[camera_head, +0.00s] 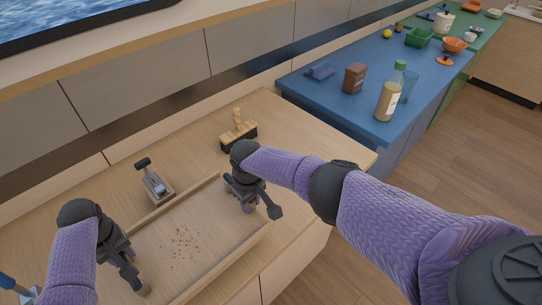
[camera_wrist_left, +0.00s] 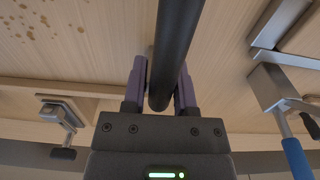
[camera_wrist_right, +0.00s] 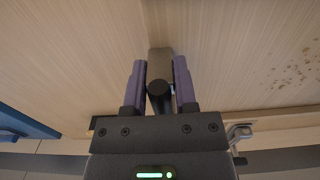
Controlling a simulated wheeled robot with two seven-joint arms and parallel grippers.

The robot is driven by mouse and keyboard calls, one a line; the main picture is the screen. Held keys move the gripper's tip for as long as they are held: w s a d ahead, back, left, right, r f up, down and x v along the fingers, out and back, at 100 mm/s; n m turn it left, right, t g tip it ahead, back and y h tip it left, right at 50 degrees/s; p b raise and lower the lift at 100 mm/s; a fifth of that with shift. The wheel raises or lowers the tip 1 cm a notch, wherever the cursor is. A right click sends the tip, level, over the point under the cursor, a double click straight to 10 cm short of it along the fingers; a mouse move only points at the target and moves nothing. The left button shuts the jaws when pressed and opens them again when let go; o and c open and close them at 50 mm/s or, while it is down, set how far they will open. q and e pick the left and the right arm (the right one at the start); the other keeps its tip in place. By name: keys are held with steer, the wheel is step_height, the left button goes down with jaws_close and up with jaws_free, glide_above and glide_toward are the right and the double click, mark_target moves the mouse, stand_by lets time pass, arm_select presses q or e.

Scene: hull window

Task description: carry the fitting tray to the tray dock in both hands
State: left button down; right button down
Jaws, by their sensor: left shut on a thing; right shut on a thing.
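The fitting tray (camera_head: 215,250) looks like a shallow pale wooden tray with raised long rims, lying over the wooden counter. Small brown specks (camera_head: 182,243) are scattered on its floor. My left gripper (camera_head: 122,262) is at its left end, shut on a dark bar (camera_wrist_left: 176,50), which seems to be a tray handle. My right gripper (camera_head: 248,195) is at its right end, shut on another dark bar (camera_wrist_right: 160,95). The grippers hide where the bars join the tray. I cannot tell whether the tray is raised off the counter. I cannot make out the tray dock.
A small grey metal device (camera_head: 156,187) and a wooden-handled brush (camera_head: 238,131) stand behind the tray. A blue-handled tool (camera_wrist_left: 298,158) is beyond the left end. To the right, a blue counter (camera_head: 345,107) holds a bottle (camera_head: 389,98) and a brown container (camera_head: 354,78).

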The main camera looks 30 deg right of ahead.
arm_select(q)
steer(key=shift+c, duration=1.6)
jaws_free()
steer(key=shift+f, duration=0.1)
arm_select(e)
steer(key=shift+c, duration=1.6)
jaws_free()
arm_select(q)
steer(key=o, duration=0.3)
steer(key=shift+s, duration=0.1)
arm_select(e)
steer(key=o, duration=0.3)
